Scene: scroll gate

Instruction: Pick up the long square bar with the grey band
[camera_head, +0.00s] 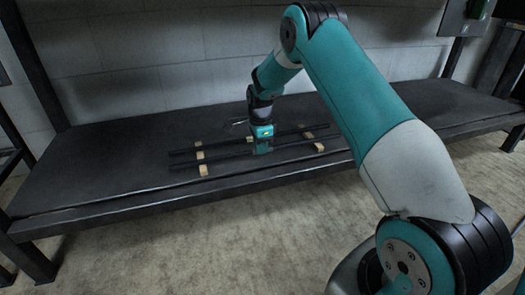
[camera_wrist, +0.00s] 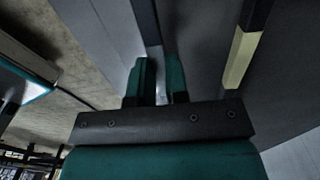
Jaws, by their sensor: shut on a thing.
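My gripper (camera_head: 262,148) is low over the bench at two long dark bars. In the wrist view its two teal fingers (camera_wrist: 160,78) are closed on the sides of a long square bar (camera_wrist: 145,22). This bar is dark further out and shows a lighter grey band (camera_wrist: 154,58) near the fingers. A second bar (camera_wrist: 257,12), dark with a pale cream stretch, lies to the right, apart from the fingers. In the head view the rear bar (camera_head: 222,143) and front bar (camera_head: 225,157) lie nearly parallel; I cannot tell there which one is held.
Small wooden blocks (camera_head: 203,170) and (camera_head: 319,147) lie by the bars toward both ends. The dark bench (camera_head: 100,165) is clear to the left and right. A pale block wall (camera_head: 150,50) stands behind it. Bare floor (camera_head: 180,245) lies in front.

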